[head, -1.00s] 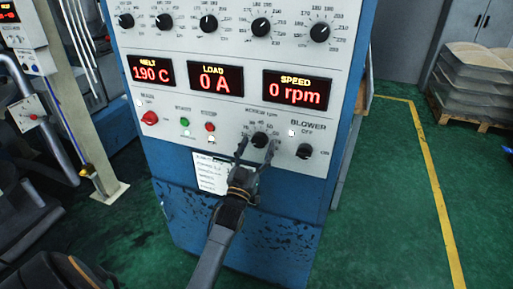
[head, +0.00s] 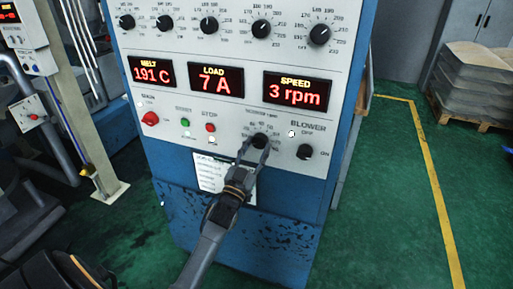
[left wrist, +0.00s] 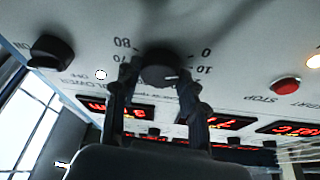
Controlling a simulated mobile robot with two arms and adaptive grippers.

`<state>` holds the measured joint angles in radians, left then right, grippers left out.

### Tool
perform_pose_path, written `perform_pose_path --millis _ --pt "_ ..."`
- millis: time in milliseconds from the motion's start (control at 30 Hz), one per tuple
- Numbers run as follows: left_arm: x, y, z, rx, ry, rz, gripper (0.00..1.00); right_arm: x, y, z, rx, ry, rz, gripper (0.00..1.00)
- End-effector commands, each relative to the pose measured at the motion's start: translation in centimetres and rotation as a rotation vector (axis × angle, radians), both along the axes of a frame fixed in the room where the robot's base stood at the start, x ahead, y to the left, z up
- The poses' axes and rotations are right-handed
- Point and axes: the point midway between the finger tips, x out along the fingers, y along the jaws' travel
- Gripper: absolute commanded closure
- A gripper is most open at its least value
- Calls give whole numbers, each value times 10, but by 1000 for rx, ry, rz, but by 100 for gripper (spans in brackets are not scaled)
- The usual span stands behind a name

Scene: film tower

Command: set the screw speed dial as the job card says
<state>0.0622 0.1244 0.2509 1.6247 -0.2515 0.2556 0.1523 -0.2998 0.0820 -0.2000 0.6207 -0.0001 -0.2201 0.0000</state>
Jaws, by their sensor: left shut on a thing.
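The screw speed dial (head: 259,140) is a black knob low on the grey control panel. It also shows in the left wrist view (left wrist: 160,73), where numbers such as 0, 10, 70 and 80 stand around it. A pale mark on it faces the low-number side, seemingly near 10. My left gripper (head: 253,145) is shut on the dial, one finger on each side. The job card (head: 208,170) hangs below the panel, partly behind my gripper; its writing is too small to read. The speed display (head: 297,91) reads 3 rpm. My right gripper is out of view.
The blower knob (head: 305,151) sits just right of the dial. A red stop button (head: 210,127) and a green start button (head: 185,122) lie to the left. The load display (head: 216,80) reads 7 A; the melt display (head: 152,72) reads 191 C.

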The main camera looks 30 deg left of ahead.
Motion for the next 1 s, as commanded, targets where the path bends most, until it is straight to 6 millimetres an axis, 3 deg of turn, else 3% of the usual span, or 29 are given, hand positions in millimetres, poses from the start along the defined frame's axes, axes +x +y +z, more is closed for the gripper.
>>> perform_pose_path --millis 600,1000 --pt "-1 5 5 550 132 -2 89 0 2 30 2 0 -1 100" --pt "-2 5 4 765 185 -2 89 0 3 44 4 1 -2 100"
